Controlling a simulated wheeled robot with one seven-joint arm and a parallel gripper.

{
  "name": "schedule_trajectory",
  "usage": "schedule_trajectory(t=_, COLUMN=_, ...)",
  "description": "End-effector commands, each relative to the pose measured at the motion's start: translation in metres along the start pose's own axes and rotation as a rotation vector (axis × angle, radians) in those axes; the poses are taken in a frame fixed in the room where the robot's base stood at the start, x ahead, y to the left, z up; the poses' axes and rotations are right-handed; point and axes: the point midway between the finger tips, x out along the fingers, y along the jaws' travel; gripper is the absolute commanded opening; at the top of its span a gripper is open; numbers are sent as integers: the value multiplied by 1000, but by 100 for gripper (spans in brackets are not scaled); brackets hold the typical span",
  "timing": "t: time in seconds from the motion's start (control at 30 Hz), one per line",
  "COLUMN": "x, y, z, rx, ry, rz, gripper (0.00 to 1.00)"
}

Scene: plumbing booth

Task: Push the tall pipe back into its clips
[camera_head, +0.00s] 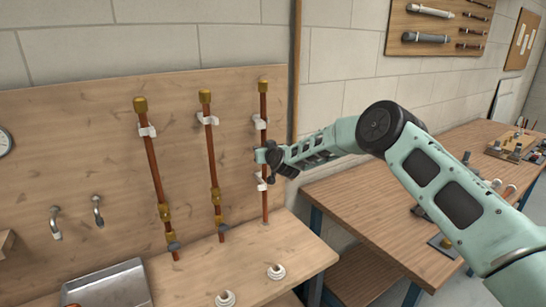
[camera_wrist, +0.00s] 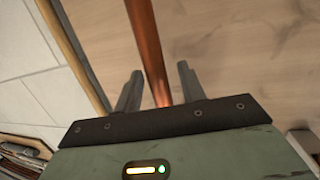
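Three upright copper pipes stand against the wooden back board (camera_head: 60,130). The right pipe (camera_head: 264,104), with a brass cap (camera_head: 263,86), has an upper white clip (camera_head: 260,122) and a lower white clip (camera_head: 262,182) beside it. I cannot tell whether it is seated in them. My gripper (camera_head: 264,157) is at this pipe between the two clips and covers part of it. In the wrist view the fingers (camera_wrist: 159,72) are apart, and the copper pipe (camera_wrist: 148,45) runs between them in the picture. A gap shows on both sides of it.
The middle pipe (camera_head: 209,138) and left pipe (camera_head: 151,160), with brass fittings and valves, stand left of my gripper. White fittings (camera_head: 276,271) and a metal basin (camera_head: 110,286) are on the bench below. Another workbench (camera_head: 375,190) stands at the right.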

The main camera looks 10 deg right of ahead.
Motion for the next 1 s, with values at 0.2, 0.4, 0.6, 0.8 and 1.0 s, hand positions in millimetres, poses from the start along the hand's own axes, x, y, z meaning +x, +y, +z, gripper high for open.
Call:
schedule_trajectory(t=0.2, x=-28, y=0, z=2, rx=-2, ry=0, rz=-1, gripper=40)
schedule_trajectory(t=0.4, x=-61, y=0, z=2, rx=-3, ry=1, rz=0, gripper=40)
schedule_trajectory(t=0.6, x=-99, y=0, z=3, rx=-3, ry=1, rz=0, gripper=40)
schedule_trajectory(t=0.8, x=-137, y=0, z=3, rx=-3, ry=1, rz=0, gripper=40)
schedule_trajectory(t=1.0, x=-160, y=0, z=2, rx=-1, ry=1, rz=1, gripper=40)
